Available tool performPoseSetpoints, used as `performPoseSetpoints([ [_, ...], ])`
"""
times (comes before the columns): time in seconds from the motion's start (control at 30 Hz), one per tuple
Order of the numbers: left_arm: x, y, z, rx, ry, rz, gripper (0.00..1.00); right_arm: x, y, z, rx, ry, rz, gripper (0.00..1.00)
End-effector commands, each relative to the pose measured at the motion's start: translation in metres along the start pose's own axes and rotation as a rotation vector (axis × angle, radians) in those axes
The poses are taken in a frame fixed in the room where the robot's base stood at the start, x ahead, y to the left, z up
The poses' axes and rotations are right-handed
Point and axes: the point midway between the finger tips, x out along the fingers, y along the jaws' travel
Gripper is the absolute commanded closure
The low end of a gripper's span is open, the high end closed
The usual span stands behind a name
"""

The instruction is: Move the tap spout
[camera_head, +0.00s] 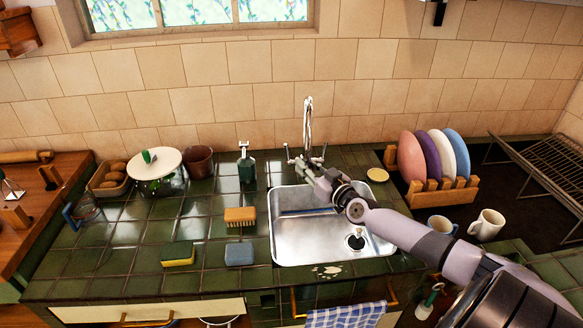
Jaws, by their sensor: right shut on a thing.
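The chrome tap spout (308,112) rises in a tall narrow arc behind the sink (290,243), against the tiled wall. Small tap handles sit low on either side of it. My right gripper (312,168) reaches in from the lower right across the sink and is shut on the lower part of the spout. The fingers are small in the picture and cover the exact contact and part of the tap base. My left gripper is not in view.
A dark green bottle (246,168) stands left of the tap. A brush (240,217) and sponges (178,254) lie left of the sink. A plate rack (443,192) and mugs (487,224) stand to the right. A checked towel (346,315) hangs in front.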

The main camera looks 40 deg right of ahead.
Motion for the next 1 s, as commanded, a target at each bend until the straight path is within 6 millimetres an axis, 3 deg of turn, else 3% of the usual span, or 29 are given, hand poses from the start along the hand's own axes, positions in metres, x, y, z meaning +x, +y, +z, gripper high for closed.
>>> performPoseSetpoints([
  [0.33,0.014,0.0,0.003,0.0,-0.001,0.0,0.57,-0.017,0.028,0.0,-0.002,0.003,0.003,1.0],
  [0.87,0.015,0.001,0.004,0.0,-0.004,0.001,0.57,-0.019,0.032,-0.002,0.0,0.005,0.004,1.0],
  [0.9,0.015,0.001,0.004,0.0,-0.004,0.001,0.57,-0.019,0.032,-0.002,0.0,0.005,0.004,0.8],
  [1.0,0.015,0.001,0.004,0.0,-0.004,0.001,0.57,-0.019,0.032,-0.002,0.001,0.004,0.003,0.73],
])
